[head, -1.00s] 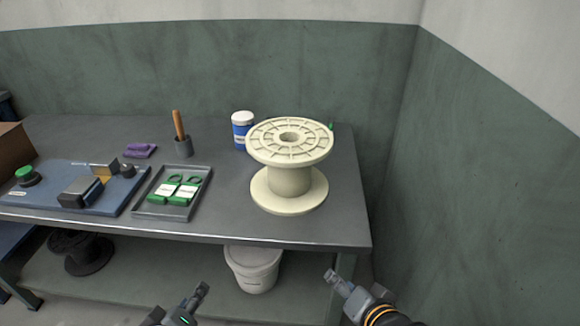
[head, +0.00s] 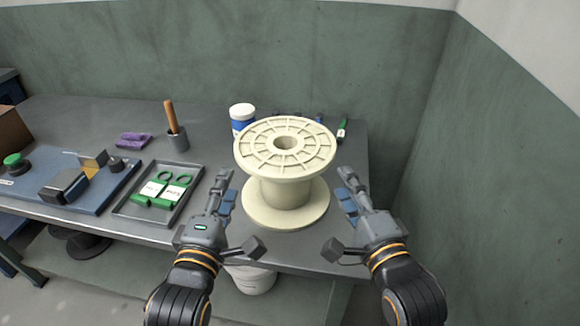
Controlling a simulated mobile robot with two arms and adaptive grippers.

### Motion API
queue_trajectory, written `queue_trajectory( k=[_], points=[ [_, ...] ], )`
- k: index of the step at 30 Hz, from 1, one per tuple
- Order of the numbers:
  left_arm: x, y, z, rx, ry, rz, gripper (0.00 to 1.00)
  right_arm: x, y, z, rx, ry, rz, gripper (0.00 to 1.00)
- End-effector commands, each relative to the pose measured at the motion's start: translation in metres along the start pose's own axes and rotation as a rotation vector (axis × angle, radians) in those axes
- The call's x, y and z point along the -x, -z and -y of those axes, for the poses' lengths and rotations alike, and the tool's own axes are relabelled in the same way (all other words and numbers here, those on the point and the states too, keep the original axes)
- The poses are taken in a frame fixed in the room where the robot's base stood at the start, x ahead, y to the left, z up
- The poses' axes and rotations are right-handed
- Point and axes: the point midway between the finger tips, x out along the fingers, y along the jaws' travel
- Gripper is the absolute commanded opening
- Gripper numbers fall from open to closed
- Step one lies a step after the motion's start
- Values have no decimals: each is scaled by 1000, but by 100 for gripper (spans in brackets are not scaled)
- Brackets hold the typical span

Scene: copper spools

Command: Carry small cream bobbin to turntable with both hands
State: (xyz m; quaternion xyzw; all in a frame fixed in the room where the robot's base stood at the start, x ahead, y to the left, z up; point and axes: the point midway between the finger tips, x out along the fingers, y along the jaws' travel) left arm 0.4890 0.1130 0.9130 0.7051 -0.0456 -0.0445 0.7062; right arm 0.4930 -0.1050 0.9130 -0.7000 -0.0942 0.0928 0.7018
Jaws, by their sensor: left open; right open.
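The cream bobbin (head: 284,192) stands upright on the grey workbench, near its right end. Its upper flange hides part of its core. My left gripper (head: 238,215) is open just left and in front of the bobbin, its fingers pointing toward the back of the bench. My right gripper (head: 338,213) is open just right and in front of the bobbin. Both are empty, one on each side of the bobbin, and I cannot tell whether any finger touches it. I see no turntable that I can clearly make out.
A grey tray (head: 121,206) with green-handled items lies left of my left gripper. A blue board (head: 93,200) with a green button is further left. A blue-white tub (head: 242,116) stands behind the bobbin.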

Motion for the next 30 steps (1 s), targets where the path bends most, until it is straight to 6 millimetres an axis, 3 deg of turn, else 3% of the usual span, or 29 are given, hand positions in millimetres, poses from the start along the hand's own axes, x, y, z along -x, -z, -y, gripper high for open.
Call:
queue_trajectory(
  k=[7, 11, 24, 30],
  points=[
    [-2, 0, 0, -1, 0, 0, 41, -2, 0, 0, 2, -1, 0, 41],
    [-14, 0, 0, -2, -1, 1, 41, -14, 0, 0, 3, 0, 0, 41],
    [-97, 0, 0, -4, 0, 1, 41, -97, 0, 0, 5, -1, 0, 41],
    [-125, 0, 0, -3, 0, 1, 41, -125, 0, 0, 4, -1, 0, 41]
  ],
)
